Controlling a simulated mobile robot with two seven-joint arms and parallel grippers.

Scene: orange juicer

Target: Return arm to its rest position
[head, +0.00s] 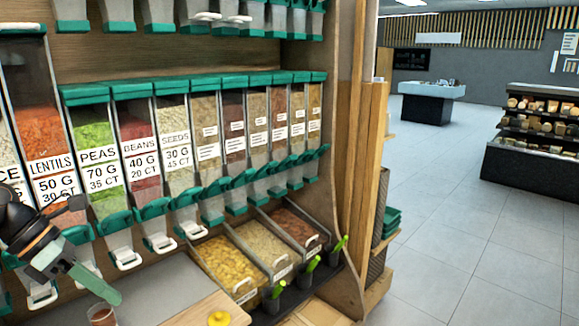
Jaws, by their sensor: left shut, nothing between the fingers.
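My left gripper (108,294) comes in from the left edge, with a black and orange wrist and green fingers. Its fingers are shut with nothing between them, and they point down and to the right. They are in front of the lower part of the dispensers. A small clear cup (102,315) with brownish contents is just below the fingertips at the bottom edge, partly cut off. I cannot tell whether the fingertips touch it. My right gripper is not in view.
A row of dispensers with green lids (172,140) fills the wooden shelf behind my gripper. Open bins (228,265) with green-handled scoops are to the right. A yellow object (219,319) lies on a wooden board (185,312). Tiled floor (440,250) is open at right.

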